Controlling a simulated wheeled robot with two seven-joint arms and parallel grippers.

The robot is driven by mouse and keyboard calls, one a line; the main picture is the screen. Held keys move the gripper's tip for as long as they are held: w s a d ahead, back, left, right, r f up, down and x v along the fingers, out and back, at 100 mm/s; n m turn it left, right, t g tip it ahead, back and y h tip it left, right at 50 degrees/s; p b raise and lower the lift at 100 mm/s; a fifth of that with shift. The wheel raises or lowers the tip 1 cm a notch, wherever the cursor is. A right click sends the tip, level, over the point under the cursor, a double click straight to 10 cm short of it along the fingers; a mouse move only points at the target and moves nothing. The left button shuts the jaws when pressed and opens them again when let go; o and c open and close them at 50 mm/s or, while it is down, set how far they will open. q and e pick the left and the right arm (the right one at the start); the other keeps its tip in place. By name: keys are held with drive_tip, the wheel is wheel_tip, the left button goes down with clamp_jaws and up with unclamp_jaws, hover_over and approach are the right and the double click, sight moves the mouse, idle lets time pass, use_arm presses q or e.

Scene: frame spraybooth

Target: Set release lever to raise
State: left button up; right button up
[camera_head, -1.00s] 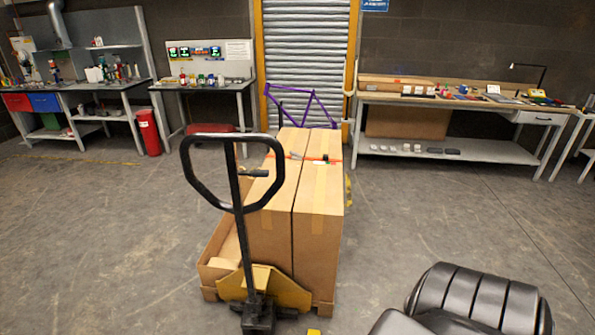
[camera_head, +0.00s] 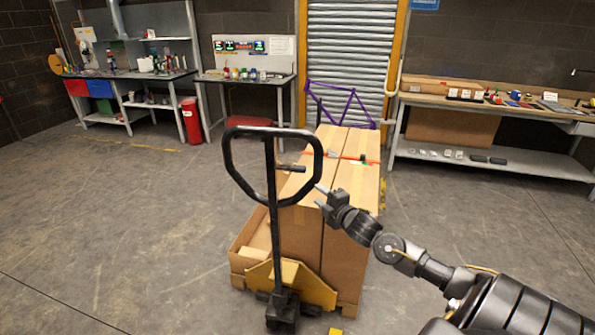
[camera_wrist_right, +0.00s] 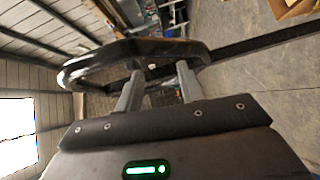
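The pallet jack's black loop handle (camera_head: 232,172) stands upright in the head view, its shaft running down to the yellow fork frame (camera_head: 318,291). The release lever (camera_head: 291,168) is a short dark bar inside the loop, pointing right from the shaft. My right gripper (camera_head: 319,194) is just right of the loop, slightly below the lever, with its fingers pointing left. In the right wrist view my gripper (camera_wrist_right: 160,82) is open with nothing between its fingers; the handle loop (camera_wrist_right: 95,66) lies just beyond them. The lever's exact setting cannot be told. My left gripper is out of view.
Tall cardboard boxes (camera_head: 346,235) on the jack stand close behind the handle, below my right gripper. A purple bike frame (camera_head: 343,106) is behind them. Workbenches line the back wall. The floor (camera_head: 130,240) left of the jack is clear.

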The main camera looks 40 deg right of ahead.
drive_tip(key=n+t, duration=0.1)
approach(301, 172)
drive_tip(key=shift+y, duration=0.4)
drive_tip(key=w+p, duration=0.1)
drive_tip(key=w, duration=0.2)
drive_tip(key=w+d+p, duration=0.1)
drive_tip(key=w, duration=0.3)
drive_tip(key=w+p, duration=0.1)
drive_tip(key=w, duration=0.3)
drive_tip(key=shift+w+d+r, duration=0.15)
drive_tip(key=shift+w+d, duration=0.1)
clamp_jaws()
